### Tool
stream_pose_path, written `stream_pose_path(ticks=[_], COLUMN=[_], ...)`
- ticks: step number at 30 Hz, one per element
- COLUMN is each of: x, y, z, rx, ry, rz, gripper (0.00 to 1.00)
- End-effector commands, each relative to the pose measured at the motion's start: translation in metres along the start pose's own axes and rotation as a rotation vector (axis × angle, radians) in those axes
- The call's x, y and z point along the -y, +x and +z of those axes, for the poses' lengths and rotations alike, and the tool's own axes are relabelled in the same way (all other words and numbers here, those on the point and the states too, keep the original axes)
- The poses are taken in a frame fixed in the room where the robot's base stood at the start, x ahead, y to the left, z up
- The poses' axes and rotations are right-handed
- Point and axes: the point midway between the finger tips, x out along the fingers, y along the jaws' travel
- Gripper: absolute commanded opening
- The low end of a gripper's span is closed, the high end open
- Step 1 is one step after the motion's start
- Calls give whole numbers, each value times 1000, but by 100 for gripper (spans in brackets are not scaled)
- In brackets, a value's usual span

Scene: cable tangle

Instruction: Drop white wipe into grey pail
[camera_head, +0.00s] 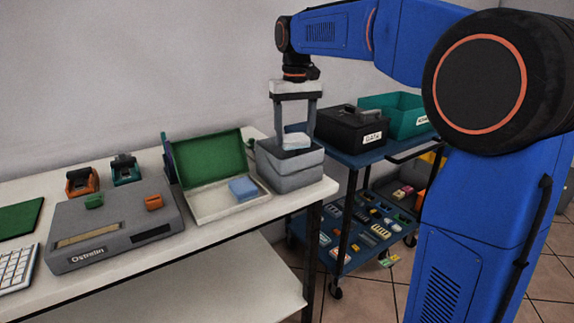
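The white wipe (295,141) is a small pale folded block. It sits between the fingertips of my gripper (295,137), which point down and touch or nearly touch its two sides. The grey pail (290,181) is an open box at the right end of the white table. The wipe is over the pail's opening, about level with its rim. The pail's inside is mostly hidden by the wipe and the front wall.
Left of the pail is an open green-lidded box (212,207) with a blue block (243,188) in it. A grey Ostrelin device (115,232) stands further left. A blue cart (360,156) behind right carries a black box (350,130) and a teal bin (398,113).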

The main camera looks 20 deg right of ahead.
Motion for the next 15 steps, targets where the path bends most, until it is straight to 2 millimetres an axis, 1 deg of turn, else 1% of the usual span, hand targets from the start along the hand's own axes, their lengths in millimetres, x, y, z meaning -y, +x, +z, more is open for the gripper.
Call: stream_pose_path(ticks=[1,2,11,15], x=[0,0,0,0], y=[0,0,-1,-8], z=[0,0,0,-1], rx=[0,0,0,-1], ry=[0,0,0,0], rz=[0,0,0,0], gripper=[74,82,82,82])
